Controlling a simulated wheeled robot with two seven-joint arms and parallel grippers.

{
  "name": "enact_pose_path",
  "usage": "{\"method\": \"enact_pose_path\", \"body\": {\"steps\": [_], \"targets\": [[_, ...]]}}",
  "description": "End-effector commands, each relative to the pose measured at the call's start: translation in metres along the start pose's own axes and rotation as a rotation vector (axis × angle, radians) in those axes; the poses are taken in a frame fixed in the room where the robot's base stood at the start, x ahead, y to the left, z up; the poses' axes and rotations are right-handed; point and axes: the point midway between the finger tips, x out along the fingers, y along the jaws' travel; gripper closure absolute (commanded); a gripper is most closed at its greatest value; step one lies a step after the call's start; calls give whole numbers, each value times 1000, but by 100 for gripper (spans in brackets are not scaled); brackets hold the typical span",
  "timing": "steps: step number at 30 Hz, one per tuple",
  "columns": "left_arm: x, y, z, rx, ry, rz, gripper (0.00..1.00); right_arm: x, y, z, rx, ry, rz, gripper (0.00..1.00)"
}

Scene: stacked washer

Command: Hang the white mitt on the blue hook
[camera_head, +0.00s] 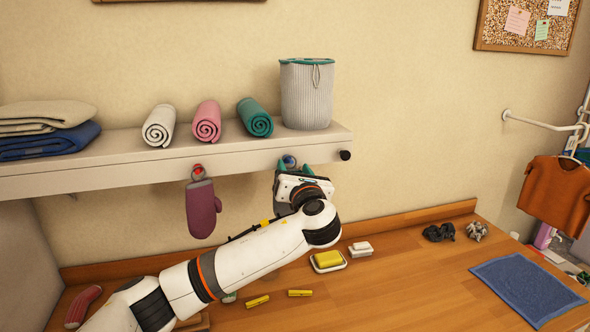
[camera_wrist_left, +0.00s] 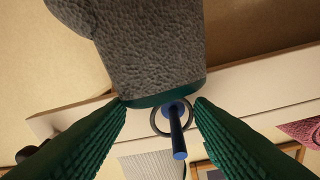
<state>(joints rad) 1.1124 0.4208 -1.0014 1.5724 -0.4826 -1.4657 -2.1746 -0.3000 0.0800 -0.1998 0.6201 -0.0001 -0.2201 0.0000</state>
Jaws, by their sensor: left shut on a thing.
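The white mitt (camera_wrist_left: 150,50) looks grey there, with a teal cuff and a thin dark loop (camera_wrist_left: 154,124). The loop appears around the peg; how far along it, I cannot tell. My left gripper (camera_head: 295,168) is at the hook, its green fingers on either side of the peg, shut on the mitt at its cuff. My right gripper is not in view.
A purple mitt (camera_head: 202,208) hangs from a red hook (camera_head: 198,170) to the left. A black knob (camera_head: 345,155) is to the right. The shelf (camera_head: 110,157) holds rolled towels and a basket (camera_head: 306,95). The counter (camera_head: 400,270) below has soap, yellow pegs and a blue cloth.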

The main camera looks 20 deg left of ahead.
Motion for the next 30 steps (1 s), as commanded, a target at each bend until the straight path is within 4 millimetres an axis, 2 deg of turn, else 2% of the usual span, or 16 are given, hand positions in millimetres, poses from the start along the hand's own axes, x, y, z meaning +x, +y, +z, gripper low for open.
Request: {"method": "enact_pose_path", "body": {"steps": [12, 13, 17, 26, 30], "targets": [[0, 0, 0, 0, 0, -1, 74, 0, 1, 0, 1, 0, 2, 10], [0, 0, 0, 0, 0, -1, 47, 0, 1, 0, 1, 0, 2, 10], [0, 0, 0, 0, 0, -1, 27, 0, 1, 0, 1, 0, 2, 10], [-2, 0, 1, 0, 0, 0, 27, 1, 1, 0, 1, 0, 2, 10], [-15, 2, 2, -2, 1, 2, 27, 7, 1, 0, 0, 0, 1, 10]]}}
